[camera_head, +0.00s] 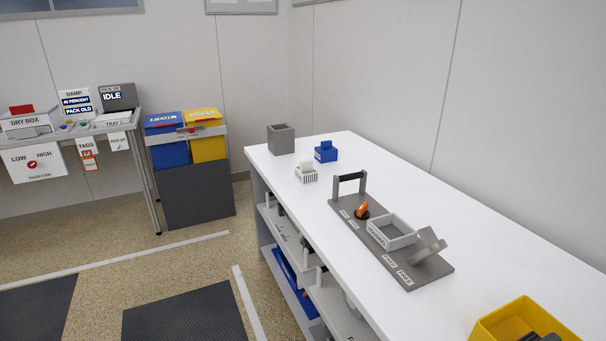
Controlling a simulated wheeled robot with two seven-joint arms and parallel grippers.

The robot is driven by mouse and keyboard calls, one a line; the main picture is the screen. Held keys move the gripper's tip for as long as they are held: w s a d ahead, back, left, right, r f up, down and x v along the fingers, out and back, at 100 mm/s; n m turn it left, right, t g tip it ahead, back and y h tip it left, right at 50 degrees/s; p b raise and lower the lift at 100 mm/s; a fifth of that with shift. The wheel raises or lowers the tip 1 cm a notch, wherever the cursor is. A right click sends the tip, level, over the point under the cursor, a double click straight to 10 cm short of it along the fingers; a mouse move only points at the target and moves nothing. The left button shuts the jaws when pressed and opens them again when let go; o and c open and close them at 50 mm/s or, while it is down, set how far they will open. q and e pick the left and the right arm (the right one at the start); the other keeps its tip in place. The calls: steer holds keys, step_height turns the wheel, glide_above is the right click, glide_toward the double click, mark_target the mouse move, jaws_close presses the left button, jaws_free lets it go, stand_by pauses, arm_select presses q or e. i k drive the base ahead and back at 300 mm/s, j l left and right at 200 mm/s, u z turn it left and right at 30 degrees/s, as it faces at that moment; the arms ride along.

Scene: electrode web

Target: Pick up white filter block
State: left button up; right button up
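A small white slotted piece (306,175) sits on the white bench (480,235), near its left edge toward the far end. A lighter upright part rises from its top; I cannot tell whether this is a separate block. It is the only thing here that looks like the white filter block. Neither of my grippers shows in the head view.
A grey open box (281,139) and a blue block (326,152) stand near the white piece. A grey fixture (408,275) with a black-barred handle, orange knob and tray lies nearer, then a yellow bin (490,326). Blue and yellow bins (168,154) stand left across clear floor.

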mark_target(305, 173)
steer(key=i+j+z, duration=1.15)
steer(key=j+z, duration=0.15)
steer(key=j, duration=0.2)
steer(key=i+j+z, duration=0.15)
steer(key=j+z, duration=0.15)
steer(key=j, duration=0.2)
steer(key=j+z, duration=0.35)
steer(key=j, duration=0.2)
steer(key=i+j+z, duration=0.1)
steer(key=j+z, duration=0.2)
steer(key=j, duration=0.3)
steer(key=j+z, duration=0.35)
steer(key=j, duration=0.2)
steer(key=k, duration=0.05)
